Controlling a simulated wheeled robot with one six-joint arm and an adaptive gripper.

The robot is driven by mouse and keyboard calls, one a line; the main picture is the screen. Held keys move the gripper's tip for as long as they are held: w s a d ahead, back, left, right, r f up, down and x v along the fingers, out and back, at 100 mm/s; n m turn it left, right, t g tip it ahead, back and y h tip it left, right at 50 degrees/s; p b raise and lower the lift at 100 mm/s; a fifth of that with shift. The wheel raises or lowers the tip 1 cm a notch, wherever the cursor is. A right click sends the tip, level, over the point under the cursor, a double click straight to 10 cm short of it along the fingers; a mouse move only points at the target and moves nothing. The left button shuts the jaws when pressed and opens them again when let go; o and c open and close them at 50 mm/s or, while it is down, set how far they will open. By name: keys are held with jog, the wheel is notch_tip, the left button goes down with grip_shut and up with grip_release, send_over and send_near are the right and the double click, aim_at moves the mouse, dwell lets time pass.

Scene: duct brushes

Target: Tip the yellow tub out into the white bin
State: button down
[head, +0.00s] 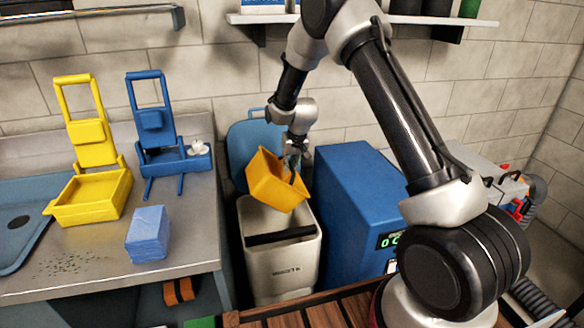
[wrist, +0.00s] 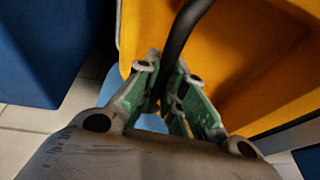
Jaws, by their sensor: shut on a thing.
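The yellow tub (head: 275,182) hangs tilted in the air above the white bin (head: 282,262). It also fills the upper right of the wrist view (wrist: 245,55). My gripper (head: 295,160) is at the tub's upper right side. In the wrist view its green-padded fingers (wrist: 168,88) are closed around a dark bar, which looks like the tub's handle. The bin stands on the floor with its top open and a dark band near the rim. The tub's contents and the inside of the bin cannot be made out.
A blue cabinet (head: 350,200) with a green display stands close to the bin's right. A blue lid-like panel (head: 245,140) is behind the bin. The counter at left holds a yellow wringer (head: 90,195), a blue wringer (head: 165,160) and a blue block (head: 147,234).

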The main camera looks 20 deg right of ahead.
jog(key=shift+s+r+h, duration=0.1)
jog(key=shift+h, duration=0.2)
jog(key=a+f+n+h, duration=0.1)
jog(key=a+f+h, duration=0.1)
jog(key=a+h, duration=0.4)
jog(key=shift+f+h, duration=0.35)
jog(key=shift+h, duration=0.85)
